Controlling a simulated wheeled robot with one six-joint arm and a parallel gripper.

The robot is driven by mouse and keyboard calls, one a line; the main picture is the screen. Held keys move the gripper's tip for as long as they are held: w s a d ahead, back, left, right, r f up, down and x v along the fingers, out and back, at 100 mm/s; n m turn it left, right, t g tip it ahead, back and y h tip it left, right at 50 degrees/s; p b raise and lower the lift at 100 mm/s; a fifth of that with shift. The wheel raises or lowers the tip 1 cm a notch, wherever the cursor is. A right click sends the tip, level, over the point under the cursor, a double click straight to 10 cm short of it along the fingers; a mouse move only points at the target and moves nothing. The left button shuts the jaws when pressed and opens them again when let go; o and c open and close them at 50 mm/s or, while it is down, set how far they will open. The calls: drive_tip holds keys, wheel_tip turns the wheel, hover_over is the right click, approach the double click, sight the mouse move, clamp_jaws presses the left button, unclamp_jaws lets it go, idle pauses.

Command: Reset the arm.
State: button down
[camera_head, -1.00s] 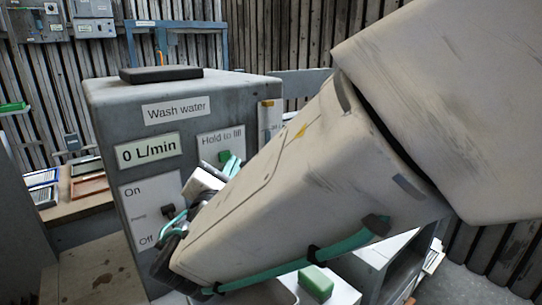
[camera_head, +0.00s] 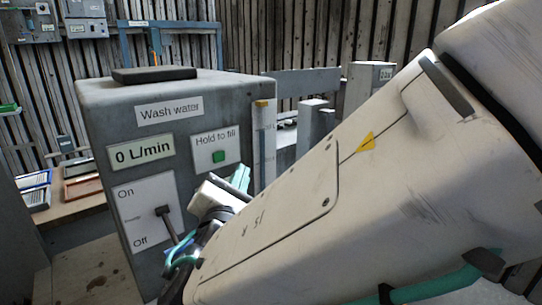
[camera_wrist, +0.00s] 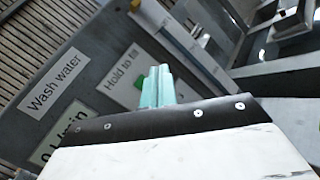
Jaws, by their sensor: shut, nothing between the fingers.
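My arm crosses the right half of the head view. My gripper (camera_head: 240,178), with teal fingers, is shut and empty in front of the grey wash water cabinet, just below its "Hold to fill" panel. In the wrist view the teal fingers (camera_wrist: 158,88) lie together near the green button (camera_wrist: 142,83), partly covering that panel. The cabinet (camera_head: 105,130) shows a "0 L/min" display (camera_head: 143,152), a green button (camera_head: 219,157) and an On/Off lever (camera_head: 166,217). Most of my wrist is hidden behind my own forearm.
A black flat block (camera_head: 155,74) lies on top of the cabinet. A clear gauge tube (camera_head: 263,145) stands at its right edge. A wooden bench (camera_head: 62,215) with trays is at the left. Grey posts (camera_head: 310,125) stand behind my arm.

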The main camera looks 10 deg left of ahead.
drive_tip(key=s+d+f+m+g+h, duration=0.1)
drive_tip(key=d+f+m+g+h, duration=0.25)
drive_tip(key=d, duration=0.45)
drive_tip(key=s+d+f+m+g+h, duration=0.1)
drive_tip(key=d+f+m+g+h, duration=0.15)
drive_tip(key=d+m+g, duration=0.4)
drive_tip(key=s+d+f+m+g+h, duration=0.1)
drive_tip(key=d+f+m+h, duration=0.15)
drive_tip(key=d, duration=0.65)
drive_tip(key=s+d+r+m+g+y, duration=0.1)
drive_tip(key=s+d+m+g+y, duration=0.6)
drive_tip(key=s+d+m, duration=0.7)
drive_tip(key=d+m, duration=0.2)
drive_tip(key=m, duration=0.1)
drive_tip(key=shift+d, duration=0.25)
drive_tip(key=shift+s+r, duration=0.1)
